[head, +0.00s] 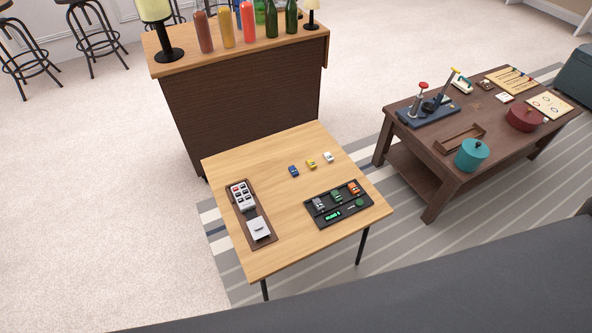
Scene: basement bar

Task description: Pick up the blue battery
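Neither of my grippers shows in the head view. A small blue object (293,171) lies on the light wooden table (262,160); it is too small to tell whether it is a battery or a toy car. A yellow object (311,164) and a white object (328,157) lie in a row to its right. No other small blue piece stands out on this table.
A bar counter (240,100) with bottles stands behind. A dark low table (440,150) stands right. A dark grey surface (420,290) crosses the front.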

